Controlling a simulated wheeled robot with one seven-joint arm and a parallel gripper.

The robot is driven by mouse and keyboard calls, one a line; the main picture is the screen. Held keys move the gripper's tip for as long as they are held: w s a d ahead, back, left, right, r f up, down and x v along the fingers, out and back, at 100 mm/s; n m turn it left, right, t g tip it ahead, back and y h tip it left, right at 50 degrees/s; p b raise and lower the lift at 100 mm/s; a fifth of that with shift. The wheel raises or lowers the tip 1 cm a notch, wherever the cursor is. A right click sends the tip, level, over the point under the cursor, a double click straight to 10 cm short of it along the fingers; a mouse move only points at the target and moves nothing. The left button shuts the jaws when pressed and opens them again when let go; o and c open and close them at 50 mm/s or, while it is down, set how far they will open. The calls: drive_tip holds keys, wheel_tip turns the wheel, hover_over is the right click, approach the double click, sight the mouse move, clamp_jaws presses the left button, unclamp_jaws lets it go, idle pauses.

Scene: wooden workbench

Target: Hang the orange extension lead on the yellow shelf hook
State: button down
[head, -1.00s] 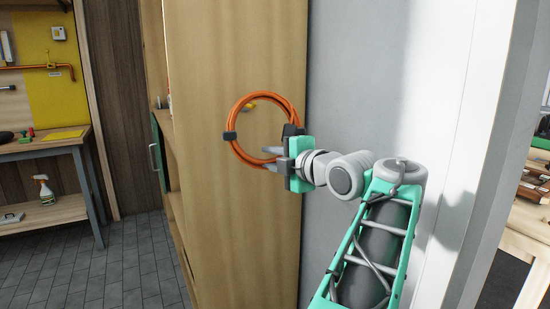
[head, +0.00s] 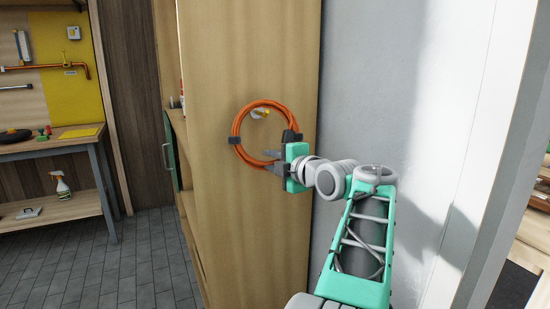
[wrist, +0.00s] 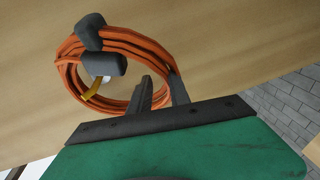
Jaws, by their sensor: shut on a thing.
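The orange extension lead (head: 241,122) is a coiled ring with dark straps, held upright in front of the wooden shelf side panel. It also shows in the wrist view (wrist: 138,45). My gripper (head: 274,161) is shut on the lower right of the coil; its fingers show in the wrist view (wrist: 161,93). The yellow shelf hook (head: 260,113), with a pale end, shows through the coil's opening, near its upper edge. In the wrist view the hook (wrist: 92,91) appears inside the ring, partly hidden by a dark block on the coil. I cannot tell whether the coil touches the hook.
The wooden shelf panel (head: 215,190) stands right behind the coil, and a pale wall (head: 390,100) is to its right. A workbench (head: 60,145) with a spray bottle (head: 60,184) on its lower shelf is at the left. Tiled floor (head: 140,265) is clear between them.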

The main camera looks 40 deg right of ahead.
drive_tip(key=shift+w+d+r+p, duration=0.1)
drive_tip(key=shift+w+r+p, duration=0.15)
drive_tip(key=shift+w+p, duration=0.25)
drive_tip(key=shift+w+d+f+b, duration=0.1)
drive_tip(key=shift+w+f+b, duration=0.15)
drive_tip(key=shift+f+b, duration=0.5)
drive_tip(key=shift+w+f+b, duration=0.35)
drive_tip(key=shift+f+b, duration=0.05)
drive_tip(key=shift+b, duration=0.45)
drive_tip(key=shift+d, duration=0.1)
drive_tip(key=c, duration=1.1)
unclamp_jaws()
drive_tip(key=shift+c, duration=0.2)
drive_tip(key=shift+f, duration=0.15)
